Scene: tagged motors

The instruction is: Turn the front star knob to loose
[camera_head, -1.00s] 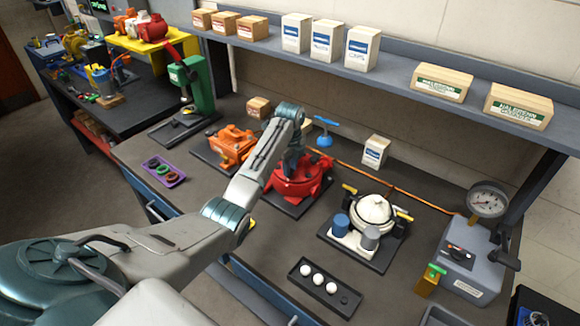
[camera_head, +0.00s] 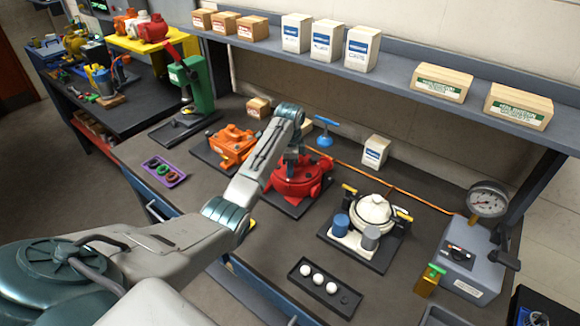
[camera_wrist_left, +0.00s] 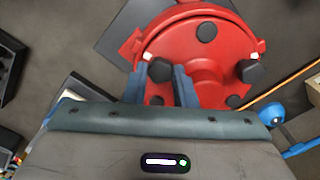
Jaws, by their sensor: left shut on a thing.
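The red motor housing (camera_head: 300,182) stands on a dark base plate on the bench; it fills the top of the left wrist view (camera_wrist_left: 215,60). It carries several dark knobs, one between my fingers (camera_wrist_left: 160,70) and another to the right (camera_wrist_left: 248,72). My left gripper (camera_wrist_left: 160,82) reaches down to the housing from above, with one blue-grey finger on each side of the near-left knob. It is shut on that star knob. In the head view my left gripper (camera_head: 291,160) partly hides the housing, and the knob cannot be made out. My right gripper is not in view.
An orange unit (camera_head: 232,145) stands left of the red housing. A pale round unit (camera_head: 374,212) stands to the right. A blue T-handle (camera_head: 325,135) rises behind. A dark tray with white balls (camera_head: 325,288) lies in front, and a gauge box (camera_head: 470,262) stands at far right.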

